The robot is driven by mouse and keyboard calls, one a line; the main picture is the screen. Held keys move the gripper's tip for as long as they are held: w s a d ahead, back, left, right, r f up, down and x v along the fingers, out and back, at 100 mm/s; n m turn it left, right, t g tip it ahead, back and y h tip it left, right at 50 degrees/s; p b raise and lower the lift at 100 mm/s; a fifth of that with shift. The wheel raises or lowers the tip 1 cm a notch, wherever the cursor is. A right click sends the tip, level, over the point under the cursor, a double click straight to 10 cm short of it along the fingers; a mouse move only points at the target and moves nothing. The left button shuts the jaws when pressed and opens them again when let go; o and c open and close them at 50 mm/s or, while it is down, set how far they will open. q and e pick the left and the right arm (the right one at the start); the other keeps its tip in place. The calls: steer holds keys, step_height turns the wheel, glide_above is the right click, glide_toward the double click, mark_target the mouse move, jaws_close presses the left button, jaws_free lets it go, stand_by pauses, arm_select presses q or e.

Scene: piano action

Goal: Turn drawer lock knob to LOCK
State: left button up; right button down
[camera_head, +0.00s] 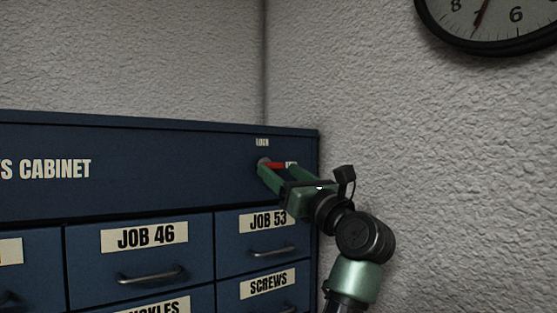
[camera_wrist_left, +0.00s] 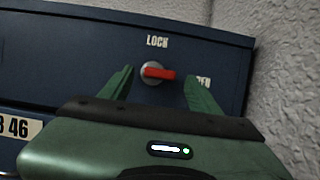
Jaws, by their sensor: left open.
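The lock knob (camera_wrist_left: 152,72) is a round grey disc with a red handle (camera_wrist_left: 161,72) on the blue cabinet's top panel. The red handle lies about level, pointing right toward a partly hidden label (camera_wrist_left: 203,81). The LOCK label (camera_wrist_left: 157,41) is above the knob. In the head view the knob's red handle (camera_head: 276,165) shows between the fingers. My left gripper (camera_head: 279,168) is open at the knob; in the left wrist view its green fingers (camera_wrist_left: 158,84) stand on either side of the handle, with gaps visible. My right gripper is not in view.
The blue cabinet (camera_head: 180,140) has labelled drawers with metal handles below the top panel, including JOB 46 (camera_head: 144,236) and JOB 53 (camera_head: 268,220). A textured wall (camera_head: 430,150) stands close at the right. A clock (camera_head: 490,18) hangs high on it.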

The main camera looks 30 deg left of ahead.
arm_select(q)
steer(key=shift+p+x, duration=0.3)
steer(key=shift+x, duration=0.6)
